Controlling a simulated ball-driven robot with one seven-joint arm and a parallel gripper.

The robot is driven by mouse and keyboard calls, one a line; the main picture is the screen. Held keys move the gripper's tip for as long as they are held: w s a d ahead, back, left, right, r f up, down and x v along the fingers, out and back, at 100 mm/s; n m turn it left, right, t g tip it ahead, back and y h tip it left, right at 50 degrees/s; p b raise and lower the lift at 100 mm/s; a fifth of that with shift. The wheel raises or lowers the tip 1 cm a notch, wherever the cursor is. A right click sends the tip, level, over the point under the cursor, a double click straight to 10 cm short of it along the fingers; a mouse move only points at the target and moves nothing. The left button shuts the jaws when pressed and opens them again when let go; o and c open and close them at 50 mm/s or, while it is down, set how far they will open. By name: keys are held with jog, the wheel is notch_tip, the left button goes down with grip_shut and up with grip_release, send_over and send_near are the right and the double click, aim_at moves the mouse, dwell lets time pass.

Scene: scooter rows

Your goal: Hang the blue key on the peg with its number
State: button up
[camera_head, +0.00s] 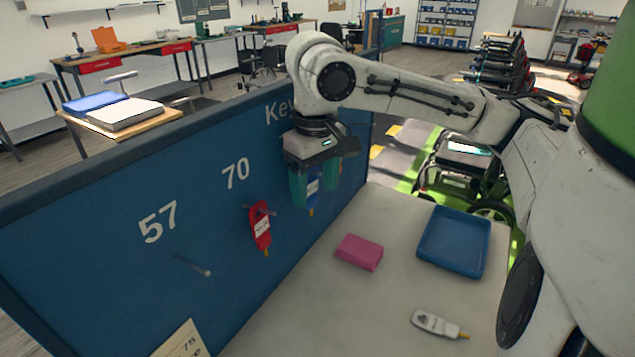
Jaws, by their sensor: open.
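A blue key board (110,260) stands upright along the left of the table. My gripper (314,186) points down close to the board with its greenish fingers apart. A blue key tag (312,188) with a yellowish tip shows between the fingers; whether it hangs on a peg or touches a finger I cannot tell. Under 57 a bare peg (195,266) sticks out. Under 70 a red key tag (261,228) hangs on a peg. Any numbers and pegs behind my gripper and arm are hidden. The blue key's number is not readable.
On the pale table (310,310) lie a pink block (359,252), a blue tray (424,245) and a white key tag (436,324). A cream card (182,341) with partly readable writing is at the front edge. The table's middle front is clear. Scooters stand beyond it.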

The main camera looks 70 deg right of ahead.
jog(key=r, duration=1)
jog(key=shift+w+a+r+p, duration=0.1)
jog(key=shift+w+a+p, duration=0.15)
jog(key=shift+w+p, duration=0.1)
jog(key=shift+s+r, duration=0.15)
jog(key=shift+r, duration=0.1)
jog(key=shift+s, duration=0.1)
jog(key=shift+s+d, duration=0.1)
jog(key=shift+s+f, duration=0.1)
